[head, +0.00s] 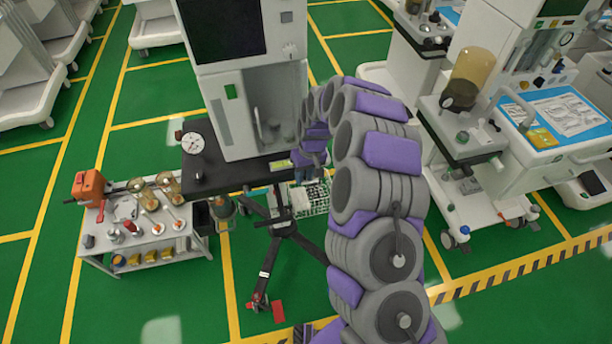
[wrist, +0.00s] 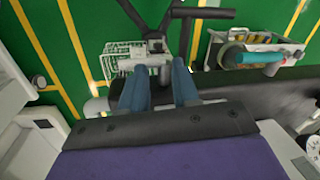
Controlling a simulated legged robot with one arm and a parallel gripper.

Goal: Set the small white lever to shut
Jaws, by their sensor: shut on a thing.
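My gripper (wrist: 160,74) shows in the wrist view as two blue fingers with a gap between them, reaching over the dark edge of the cart. Its tips are at a small pale part (wrist: 155,46), which I take to be the small white lever. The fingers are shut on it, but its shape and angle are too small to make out. In the head view my gripper (head: 304,174) is at the front edge of the anaesthesia machine's black shelf (head: 222,178), partly behind my purple and grey arm. The lever cannot be made out there.
A white wire basket (head: 310,198) hangs below the shelf, beside a black wheeled stand (head: 286,230). A round gauge (head: 193,143) is at the shelf's left. A loaded trolley (head: 140,240) stands left, another white cart (head: 490,150) right.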

